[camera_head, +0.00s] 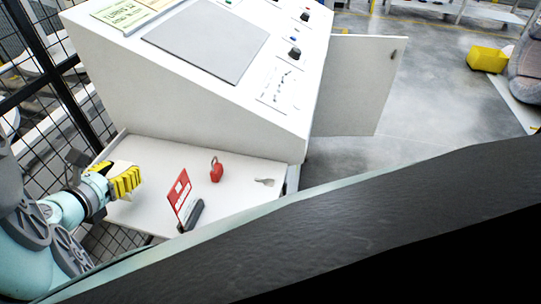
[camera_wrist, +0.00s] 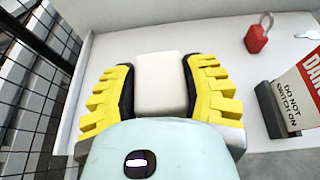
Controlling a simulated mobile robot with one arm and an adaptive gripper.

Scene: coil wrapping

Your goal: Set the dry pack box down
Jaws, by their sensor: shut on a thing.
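My gripper (camera_wrist: 158,95) has yellow ribbed fingers with black inner pads. They are closed on the sides of a plain white box (camera_wrist: 160,82), which is the dry pack box. In the head view my gripper (camera_head: 125,180) is at the left end of a white shelf (camera_head: 150,212) below a sloped console. Only a small white part of the box shows there beside the fingers. I cannot tell whether the box touches the shelf or is just above it.
A red padlock (camera_head: 216,169), a red and white danger sign (camera_head: 180,196) in a dark holder (camera_head: 192,216) and a small key (camera_head: 265,182) are on the shelf, right of my gripper. A black mesh fence (camera_head: 52,130) stands close on the left. The console (camera_head: 190,90) rises behind.

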